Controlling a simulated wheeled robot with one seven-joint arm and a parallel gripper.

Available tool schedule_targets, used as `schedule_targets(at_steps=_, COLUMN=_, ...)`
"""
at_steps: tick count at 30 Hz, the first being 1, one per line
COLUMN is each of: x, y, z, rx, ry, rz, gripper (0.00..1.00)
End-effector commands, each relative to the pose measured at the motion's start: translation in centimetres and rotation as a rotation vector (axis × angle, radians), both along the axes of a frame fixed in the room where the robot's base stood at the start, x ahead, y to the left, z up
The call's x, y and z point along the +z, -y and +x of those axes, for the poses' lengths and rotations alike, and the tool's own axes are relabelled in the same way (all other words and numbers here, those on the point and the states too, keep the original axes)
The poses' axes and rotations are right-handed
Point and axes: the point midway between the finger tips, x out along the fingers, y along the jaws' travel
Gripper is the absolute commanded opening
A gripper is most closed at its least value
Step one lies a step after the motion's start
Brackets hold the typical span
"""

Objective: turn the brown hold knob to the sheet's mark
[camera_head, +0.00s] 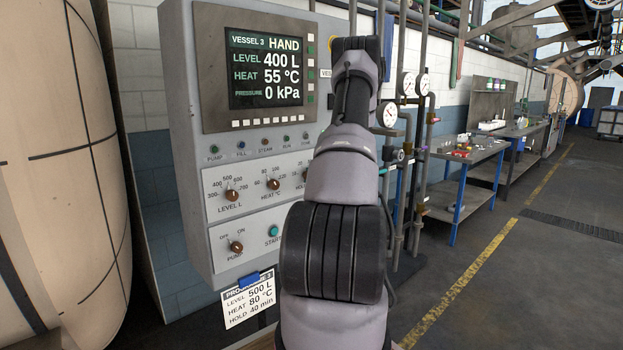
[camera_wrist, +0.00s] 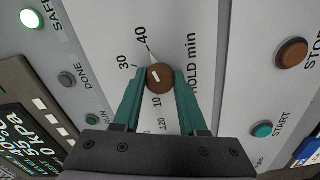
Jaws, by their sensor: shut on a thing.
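In the wrist view, the brown hold knob (camera_wrist: 161,84) sits between the green fingers of my gripper (camera_wrist: 159,73), which is shut on it. The dial is lettered HOLD min, with 30 and 40 printed beside the knob. A pale pointer (camera_wrist: 152,57) at the knob's edge points close to the 40, and a short white line shows on the knob's face. In the head view, the sheet (camera_head: 249,301) hangs under the panel and reads level 500 L, heat 80 °C, hold 40 min. My arm hides the hold knob and my gripper there.
The control panel's screen (camera_head: 264,70) reads HAND, 400 L, 55 °C, 0 kPa. The level knob (camera_head: 232,195), heat knob (camera_head: 273,184) and pump knob (camera_head: 236,246) are on the panel. A brown stop button (camera_wrist: 292,53) and green start button (camera_wrist: 262,130) lie near my gripper.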

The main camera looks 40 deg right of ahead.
Motion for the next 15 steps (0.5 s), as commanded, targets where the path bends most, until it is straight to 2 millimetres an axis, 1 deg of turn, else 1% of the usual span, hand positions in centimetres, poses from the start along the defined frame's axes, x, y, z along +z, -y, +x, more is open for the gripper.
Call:
schedule_targets(at_steps=8, x=-0.21, y=0.07, z=-0.16, rx=-0.002, ry=-0.005, rz=0.001, gripper=0.00)
schedule_targets(at_steps=9, x=-0.21, y=0.07, z=-0.16, rx=-0.002, ry=-0.005, rz=0.001, gripper=0.45)
schedule_targets(at_steps=11, x=-0.20, y=0.07, z=-0.15, rx=-0.002, ry=-0.005, rz=0.001, gripper=0.68)
schedule_targets(at_steps=12, x=-0.18, y=0.06, z=-0.14, rx=-0.002, ry=-0.005, rz=0.001, gripper=0.71)
schedule_targets(at_steps=15, x=-0.13, y=0.03, z=-0.10, rx=-0.001, ry=-0.003, rz=0.000, gripper=0.71)
